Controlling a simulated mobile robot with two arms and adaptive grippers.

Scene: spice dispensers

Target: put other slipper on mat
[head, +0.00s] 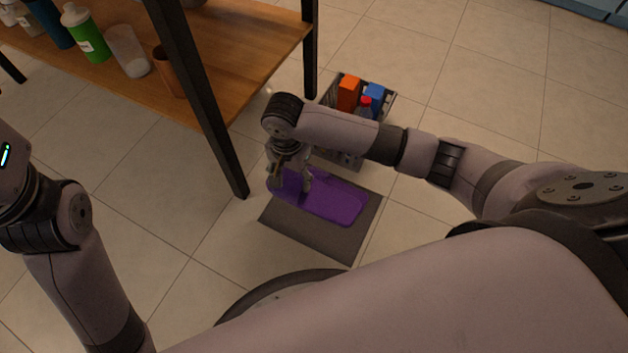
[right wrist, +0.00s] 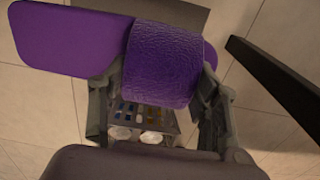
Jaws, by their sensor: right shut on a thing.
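A purple slipper (head: 341,203) lies over the dark grey mat (head: 308,237) on the tiled floor, with its strap end at the mat's left edge. I cannot tell whether its sole touches the mat. My right gripper (head: 290,183) points down at the strap end and is shut on the slipper. In the right wrist view the textured strap (right wrist: 163,66) is between the two fingers of the right gripper (right wrist: 160,100), and the smooth sole (right wrist: 70,38) extends left. A second slipper cannot be made out. My left gripper is outside the view.
A wooden shelf table with dark legs (head: 205,110) stands left of the mat, one leg close by. Bottles and cups, including a green bottle (head: 86,38), stand on it. A crate (head: 386,101) with boxes and a red-capped bottle is behind my right arm. Floor right of the mat is clear.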

